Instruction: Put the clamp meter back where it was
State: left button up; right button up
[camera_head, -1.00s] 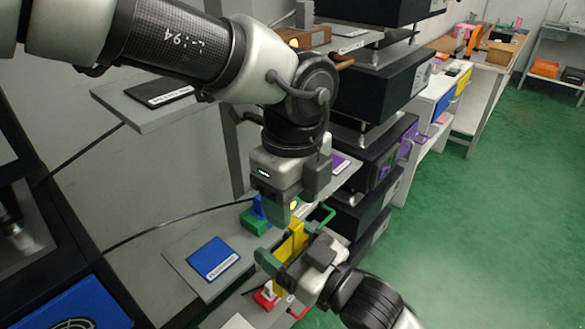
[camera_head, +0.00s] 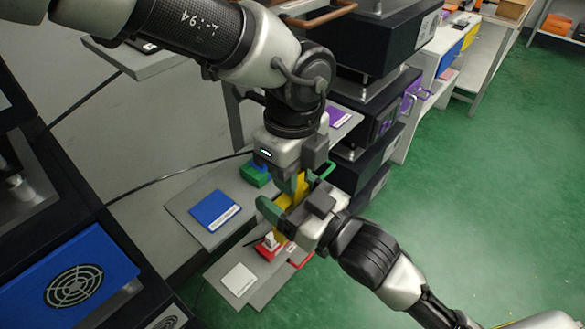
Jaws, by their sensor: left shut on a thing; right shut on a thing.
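A yellow upright thing (camera_head: 290,196), which I take for the clamp meter, is between my two grippers, above the low grey shelf. My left gripper (camera_head: 289,184) reaches down from above and is shut on its upper part. My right gripper (camera_head: 291,194) comes in from the lower right and is shut on it too, with green-grey fingers. The grippers hide much of the yellow thing. I cannot tell whether its lower end touches the shelf.
A red block with a white top (camera_head: 270,247) and a green-and-blue block (camera_head: 256,173) stand close by. A blue pad (camera_head: 215,210) and a white pad (camera_head: 240,280) lie on the grey shelves. Black units (camera_head: 370,40) stand behind. Green floor at right is clear.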

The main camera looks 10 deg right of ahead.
jog(key=o, duration=1.1)
jog(key=shift+s, duration=0.1)
